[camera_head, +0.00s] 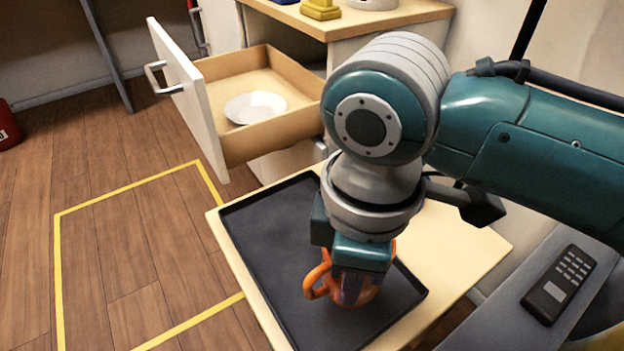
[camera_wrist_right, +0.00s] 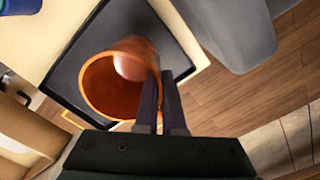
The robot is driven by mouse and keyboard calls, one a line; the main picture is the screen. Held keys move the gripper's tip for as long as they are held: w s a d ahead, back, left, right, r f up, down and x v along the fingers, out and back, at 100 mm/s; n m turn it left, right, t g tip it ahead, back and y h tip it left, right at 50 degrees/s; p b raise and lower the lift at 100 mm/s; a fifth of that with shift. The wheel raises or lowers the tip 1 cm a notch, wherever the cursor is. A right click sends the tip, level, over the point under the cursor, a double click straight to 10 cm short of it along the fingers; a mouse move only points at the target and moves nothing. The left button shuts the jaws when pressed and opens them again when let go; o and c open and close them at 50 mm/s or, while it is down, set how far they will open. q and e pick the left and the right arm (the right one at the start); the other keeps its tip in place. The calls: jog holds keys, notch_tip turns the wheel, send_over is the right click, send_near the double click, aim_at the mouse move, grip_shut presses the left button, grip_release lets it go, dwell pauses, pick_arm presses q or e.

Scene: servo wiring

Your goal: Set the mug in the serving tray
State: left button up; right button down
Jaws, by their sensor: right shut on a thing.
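The orange mug (camera_head: 372,290) is over the lower right part of the black serving tray (camera_head: 262,235), its handle pointing left. My right gripper (camera_head: 350,285) comes down from above and is shut on the mug's wall. In the right wrist view the mug (camera_wrist_right: 98,88) shows its open mouth, with the fingers (camera_wrist_right: 160,85) at its right side and the dark tray (camera_wrist_right: 125,22) behind it. I cannot tell whether the mug's base touches the tray. My left gripper is not in view.
The tray lies on a pale wooden table (camera_head: 455,240). Behind it, an open drawer (camera_head: 285,70) holds a white plate (camera_head: 255,107). A black handset (camera_head: 558,285) lies on a grey surface at right. The tray's left part is clear. Yellow tape (camera_head: 125,190) marks the floor.

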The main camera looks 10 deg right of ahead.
notch_tip(320, 180, down, 6)
jog(key=b, duration=0.2)
jog(key=shift+b, duration=0.3)
jog(key=shift+r, duration=0.1)
